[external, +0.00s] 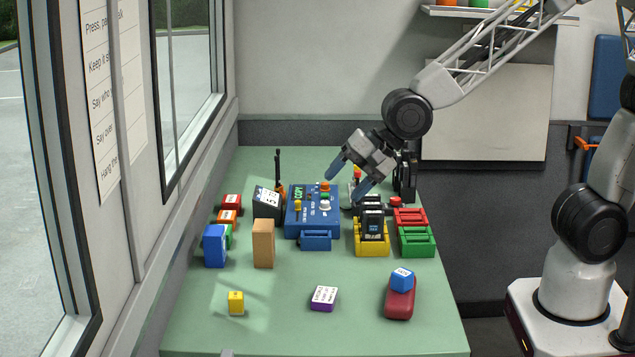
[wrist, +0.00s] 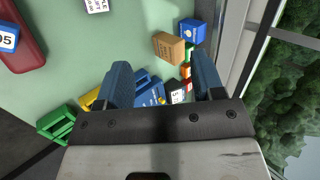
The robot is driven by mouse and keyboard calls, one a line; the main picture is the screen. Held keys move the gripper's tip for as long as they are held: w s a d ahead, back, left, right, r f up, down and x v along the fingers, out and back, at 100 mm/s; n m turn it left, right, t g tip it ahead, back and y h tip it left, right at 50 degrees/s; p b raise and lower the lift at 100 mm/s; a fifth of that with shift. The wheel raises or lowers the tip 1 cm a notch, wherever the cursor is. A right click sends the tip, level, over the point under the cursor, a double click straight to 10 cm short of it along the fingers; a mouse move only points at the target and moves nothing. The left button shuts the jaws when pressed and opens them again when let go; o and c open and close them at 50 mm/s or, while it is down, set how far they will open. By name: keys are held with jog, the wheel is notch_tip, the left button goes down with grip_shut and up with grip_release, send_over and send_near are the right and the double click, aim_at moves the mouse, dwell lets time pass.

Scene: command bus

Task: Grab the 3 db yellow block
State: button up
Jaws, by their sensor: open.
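A small yellow block (external: 236,303) with a dark mark on its face lies alone on the green table, near the front left; its label is too small to read for sure. I cannot find it in the wrist view. My gripper (external: 348,180) is open and empty, high over the back of the table, above and behind the blue radio box (external: 300,222). It is well apart from the yellow block. Its two blue fingers (wrist: 160,64) stand wide apart in the wrist view.
A brown block (external: 263,243) and a blue block (external: 215,246) stand behind the yellow block. A purple-and-white block (external: 323,298) and a red case (external: 399,305) bearing a small blue block (external: 402,279) lie to its right. Yellow, red and green trays (external: 416,243) stand farther back. The front table is mostly clear.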

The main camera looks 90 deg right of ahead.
jog(key=w+a+f+m+t, duration=0.3)
jog(key=w+a+f+m, duration=0.2)
jog(key=w+f+m, duration=0.45)
jog(key=m+t, duration=0.2)
jog(key=m, duration=0.6)
send_near(231, 301)
jog(key=shift+w+d+f, duration=0.3)
jog(key=shift+w+f, duration=0.2)
jog(key=shift+w, duration=0.05)
jog(key=shift+w+d+f, duration=0.3)
jog(key=shift+w+f, duration=0.2)
jog(key=shift+w, duration=0.05)
jog(key=shift+x, duration=1.3)
jog(key=shift+w, duration=0.15)
jog(key=shift+x, duration=2.45)
jog(key=shift+c, duration=0.4)
jog(key=c, duration=0.9)
